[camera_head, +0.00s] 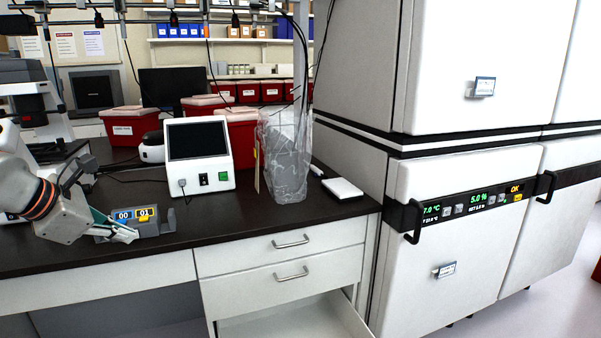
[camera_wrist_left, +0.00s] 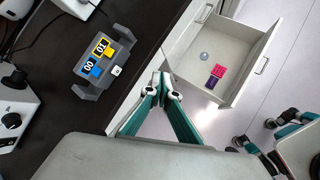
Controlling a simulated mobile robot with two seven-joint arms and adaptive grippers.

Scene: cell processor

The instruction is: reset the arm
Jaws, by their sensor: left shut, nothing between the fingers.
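My left gripper (camera_head: 128,233) comes in from the left in the head view, over the front edge of the dark bench. Its teal fingers also show in the left wrist view (camera_wrist_left: 163,84), with the tips together and nothing between them. A grey holder (camera_head: 148,226) with a blue "00" block and a yellow "01" block stands on the bench next to the gripper. It also shows in the left wrist view (camera_wrist_left: 101,64). My right gripper (camera_wrist_left: 253,133) shows at the lower right of the wrist view, with its teal fingers apart and empty.
An open drawer (camera_wrist_left: 240,50) holds a pink block (camera_wrist_left: 219,70), a purple block (camera_wrist_left: 211,83) and a round clear item (camera_wrist_left: 204,56). A white device with a screen (camera_head: 198,157), a bagged item (camera_head: 287,160) and red boxes stand on the bench. White incubators (camera_head: 470,180) stand right.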

